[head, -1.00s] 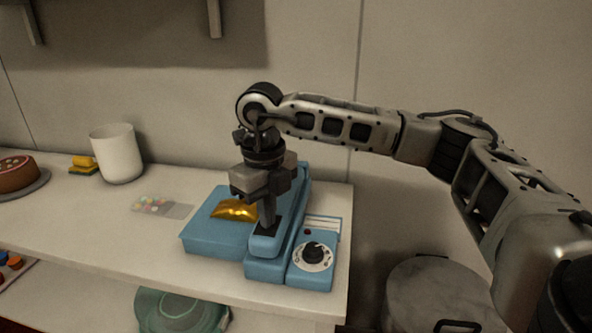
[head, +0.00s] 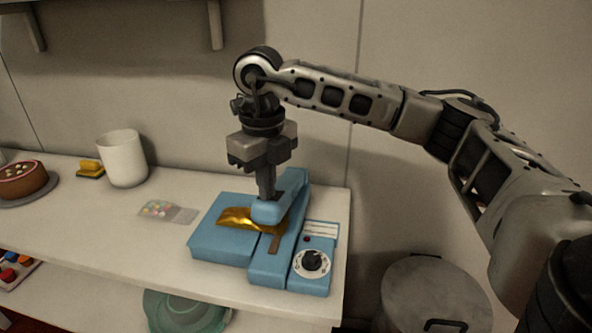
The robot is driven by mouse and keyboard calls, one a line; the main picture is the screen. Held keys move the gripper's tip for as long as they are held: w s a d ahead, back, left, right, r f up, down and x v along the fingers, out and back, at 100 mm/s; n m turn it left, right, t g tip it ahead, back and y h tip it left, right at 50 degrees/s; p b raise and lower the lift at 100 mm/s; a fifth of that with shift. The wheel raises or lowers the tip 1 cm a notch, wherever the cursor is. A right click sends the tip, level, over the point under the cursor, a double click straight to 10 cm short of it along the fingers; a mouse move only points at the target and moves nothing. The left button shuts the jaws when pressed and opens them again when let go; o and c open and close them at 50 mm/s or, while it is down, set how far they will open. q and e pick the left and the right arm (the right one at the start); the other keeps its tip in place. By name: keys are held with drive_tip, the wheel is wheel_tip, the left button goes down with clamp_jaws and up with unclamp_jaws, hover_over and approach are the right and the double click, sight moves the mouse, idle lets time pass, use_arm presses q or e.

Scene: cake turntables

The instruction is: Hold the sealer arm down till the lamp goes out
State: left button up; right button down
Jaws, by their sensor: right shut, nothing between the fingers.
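The blue sealer (head: 222,243) stands on the white counter. Its sealer arm (head: 268,212) is tilted up, its front end clear of the base, where a brown sealing strip (head: 275,243) shows. A gold bag (head: 235,218) lies on the sealer, its right end reaching under the arm. A small dark red lamp (head: 306,238) sits above the dial (head: 312,263) and looks unlit. My right gripper (head: 266,194) is shut and empty, pointing down, its tips at the raised arm's top; I cannot tell whether they touch. My left gripper is out of view.
A sheet with coloured dots (head: 160,210) lies left of the sealer. A white cup (head: 122,160), a yellow sponge (head: 90,168) and a cake (head: 22,180) stand further left. A lidded round bin (head: 430,295) is right of the counter.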

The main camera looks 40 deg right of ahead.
drive_tip(key=shift+r+p, duration=2.1)
drive_tip(key=shift+r, duration=1.2)
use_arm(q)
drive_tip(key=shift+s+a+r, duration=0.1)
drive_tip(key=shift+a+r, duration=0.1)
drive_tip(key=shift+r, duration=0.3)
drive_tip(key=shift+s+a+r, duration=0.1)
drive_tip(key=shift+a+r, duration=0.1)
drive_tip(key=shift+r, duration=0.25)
use_arm(e)
drive_tip(key=shift+a+f, duration=0.1)
